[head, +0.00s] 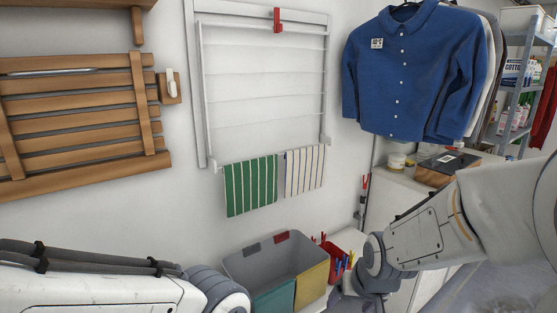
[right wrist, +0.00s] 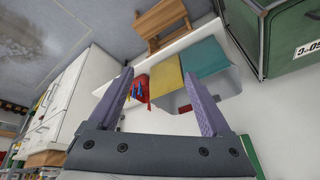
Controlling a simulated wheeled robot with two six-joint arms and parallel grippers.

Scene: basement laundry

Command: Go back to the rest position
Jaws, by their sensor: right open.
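My right arm comes in from the right of the head view, and its gripper (head: 357,302) is low at the bottom edge, partly cut off, near the red basket. In the right wrist view both fingers of my right gripper (right wrist: 158,76) are spread wide apart with nothing between them. Beyond the fingertips are the sorter bin and the red basket, apart from the gripper. My left arm lies along the bottom left of the head view; its gripper is outside the picture.
A grey sorter bin (head: 262,262) with teal and yellow fronts stands beside a red basket (head: 345,253) of clothes pegs. A wall drying rack (head: 199,100) holds a green striped towel (head: 251,185) and a white striped towel (head: 304,170). A blue shirt (head: 400,75) hangs right. A wooden stool (right wrist: 162,20) shows too.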

